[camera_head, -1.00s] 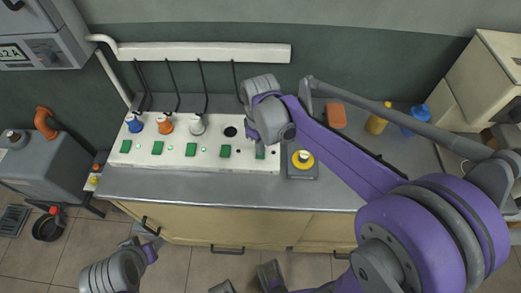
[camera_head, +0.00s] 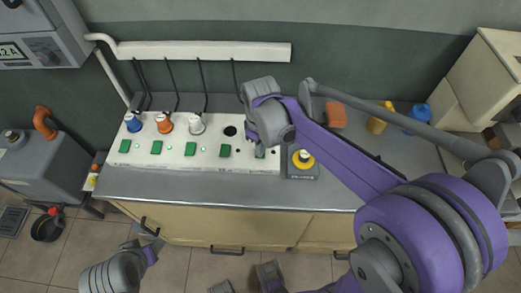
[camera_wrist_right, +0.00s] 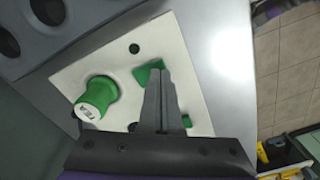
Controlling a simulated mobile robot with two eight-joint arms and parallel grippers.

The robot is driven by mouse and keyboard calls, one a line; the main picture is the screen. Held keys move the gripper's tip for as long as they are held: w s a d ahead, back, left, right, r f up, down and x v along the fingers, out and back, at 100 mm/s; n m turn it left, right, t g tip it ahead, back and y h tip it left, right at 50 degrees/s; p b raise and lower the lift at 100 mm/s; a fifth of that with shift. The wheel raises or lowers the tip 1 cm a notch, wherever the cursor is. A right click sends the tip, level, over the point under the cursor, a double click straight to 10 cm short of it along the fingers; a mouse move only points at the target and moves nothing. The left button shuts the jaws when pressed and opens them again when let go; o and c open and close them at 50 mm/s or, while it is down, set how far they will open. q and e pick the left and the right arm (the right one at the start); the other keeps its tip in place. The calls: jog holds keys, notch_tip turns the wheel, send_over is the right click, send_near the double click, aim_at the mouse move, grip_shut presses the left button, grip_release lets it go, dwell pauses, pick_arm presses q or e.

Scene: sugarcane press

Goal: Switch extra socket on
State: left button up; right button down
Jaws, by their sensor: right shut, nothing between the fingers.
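A white socket panel (camera_head: 175,160) lies on the counter with a row of green switches. In the head view, my right gripper (camera_head: 260,148) is over the panel's right end and hides most of the last switch (camera_head: 260,153). In the right wrist view, the shut, empty fingers (camera_wrist_right: 157,75) reach to a green switch (camera_wrist_right: 145,74), at or just above it; I cannot tell whether they touch. A green plug (camera_wrist_right: 98,95) stands in a socket beside them. A small dark indicator (camera_wrist_right: 134,48) is near that switch. Part of my left arm shows at lower left, but no left fingers show.
A yellow round button (camera_head: 303,159) sits right of the panel. Bottles (camera_head: 379,118) stand farther right. The counter front (camera_head: 230,188) is clear.

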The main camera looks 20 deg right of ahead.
jog(key=shift+f, duration=0.25)
jog(key=shift+r, duration=0.1)
jog(key=shift+r+p, duration=2.2)
jog(key=shift+r, duration=1.25)
